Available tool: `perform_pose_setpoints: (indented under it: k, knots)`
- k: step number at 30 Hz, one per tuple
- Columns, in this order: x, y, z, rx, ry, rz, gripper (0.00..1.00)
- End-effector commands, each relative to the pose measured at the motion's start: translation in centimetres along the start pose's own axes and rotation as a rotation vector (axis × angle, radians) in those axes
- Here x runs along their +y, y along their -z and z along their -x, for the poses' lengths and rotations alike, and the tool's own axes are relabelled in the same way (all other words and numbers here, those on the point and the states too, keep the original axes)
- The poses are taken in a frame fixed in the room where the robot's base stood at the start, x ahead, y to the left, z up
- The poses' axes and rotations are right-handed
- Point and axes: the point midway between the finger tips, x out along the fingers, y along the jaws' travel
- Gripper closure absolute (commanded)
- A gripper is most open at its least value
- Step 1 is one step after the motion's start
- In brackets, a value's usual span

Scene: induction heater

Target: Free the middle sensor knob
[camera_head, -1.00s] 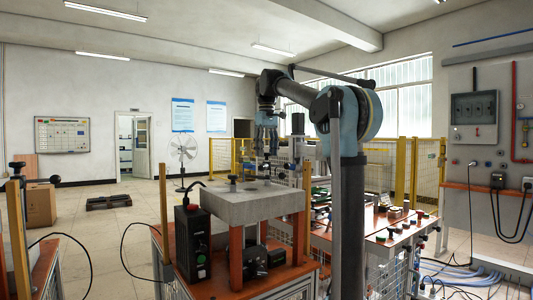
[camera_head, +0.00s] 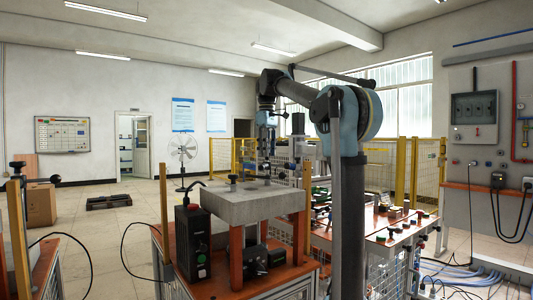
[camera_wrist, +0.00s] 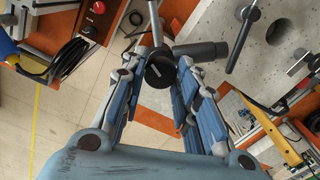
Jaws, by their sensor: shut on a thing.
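My gripper (camera_wrist: 162,82) is shut on a black round knob (camera_wrist: 160,71) with a pale slot across its top. A thin metal rod runs up the picture from the knob, and a dark grey cylinder (camera_wrist: 203,50) lies right beside it. In the head view my gripper (camera_head: 267,154) points down over the pale grey block (camera_head: 240,206). Small dark knobs stand on the block, one at the left (camera_head: 233,180) and one at the right (camera_head: 281,177). The held knob is too small there to make out clearly.
A black bar handle (camera_wrist: 242,40) stands close to the right of my fingers, over the plate. Yellow fence (camera_head: 222,155) stands behind. A crowded bench (camera_head: 385,235) is on the right.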

Motion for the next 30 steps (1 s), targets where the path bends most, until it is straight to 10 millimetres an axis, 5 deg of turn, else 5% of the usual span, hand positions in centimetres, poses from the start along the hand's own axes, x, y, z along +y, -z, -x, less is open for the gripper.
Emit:
perform_pose_setpoints:
  k: [15,30]
  knots:
    - [0.21,0.01,0.03,0.000,-0.004,0.375,0.95]
    - [0.25,0.05,0.03,0.000,-0.005,0.479,0.95]
